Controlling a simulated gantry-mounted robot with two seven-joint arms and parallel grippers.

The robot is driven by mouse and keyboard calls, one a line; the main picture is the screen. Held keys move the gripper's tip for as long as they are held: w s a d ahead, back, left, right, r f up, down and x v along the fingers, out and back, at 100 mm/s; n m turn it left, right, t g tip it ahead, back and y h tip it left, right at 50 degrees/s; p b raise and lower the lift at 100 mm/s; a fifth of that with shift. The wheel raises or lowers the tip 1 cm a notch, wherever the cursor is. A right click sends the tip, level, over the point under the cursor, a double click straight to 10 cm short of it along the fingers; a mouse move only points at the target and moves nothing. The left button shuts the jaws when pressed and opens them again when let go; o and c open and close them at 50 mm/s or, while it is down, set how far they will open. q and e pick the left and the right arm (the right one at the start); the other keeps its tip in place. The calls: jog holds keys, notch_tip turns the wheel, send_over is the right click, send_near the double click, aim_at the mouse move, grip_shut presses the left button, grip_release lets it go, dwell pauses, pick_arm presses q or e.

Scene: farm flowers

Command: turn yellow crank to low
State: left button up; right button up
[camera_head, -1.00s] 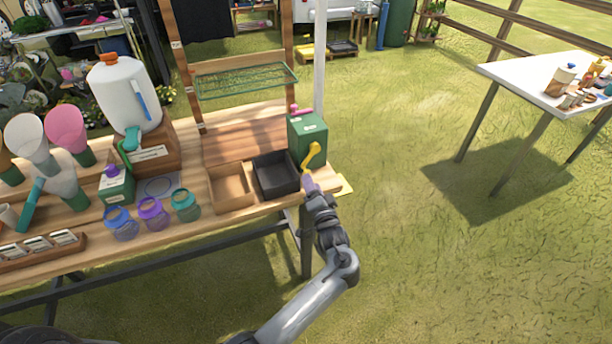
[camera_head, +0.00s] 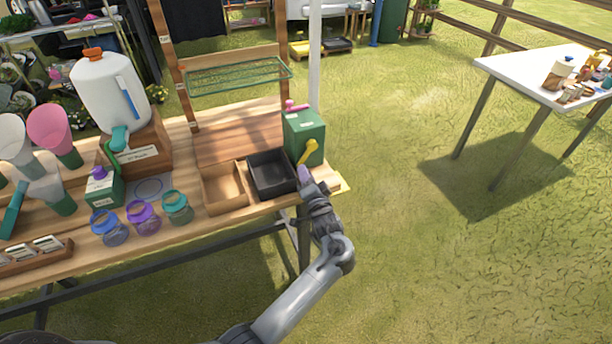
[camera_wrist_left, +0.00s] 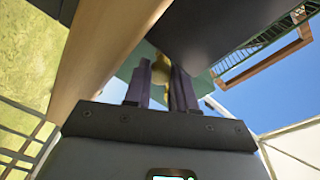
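The yellow crank (camera_head: 309,148) is on the front of a green box (camera_head: 301,128) at the right end of the wooden bench. Its arm slants from upper right to lower left. My left gripper (camera_head: 305,176) reaches up from below, its tips at the crank's lower end. In the left wrist view the two fingers (camera_wrist_left: 160,85) stand apart, with a yellow part of the crank (camera_wrist_left: 160,68) showing between their tips. Whether they touch it cannot be told. My right gripper is not in view.
A black tray (camera_head: 271,186) and a wooden tray (camera_head: 224,200) sit just left of the green box. Several jars, including a teal one (camera_head: 177,208), stand further left. A pink handle (camera_head: 296,106) is on top of the box.

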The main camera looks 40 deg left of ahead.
pick_arm(q)
grip_shut()
jog(key=shift+w+d+f+n+b, duration=0.25)
jog(key=shift+w+f+n+b, duration=0.25)
jog(key=shift+n, duration=0.5)
jog(key=shift+w+d+n, duration=0.1)
jog(key=shift+w+n, duration=0.15)
jog(key=shift+n, duration=0.15)
jog(key=shift+r, duration=0.1)
jog(key=o, duration=0.8)
grip_release()
jog(key=shift+c, duration=0.2)
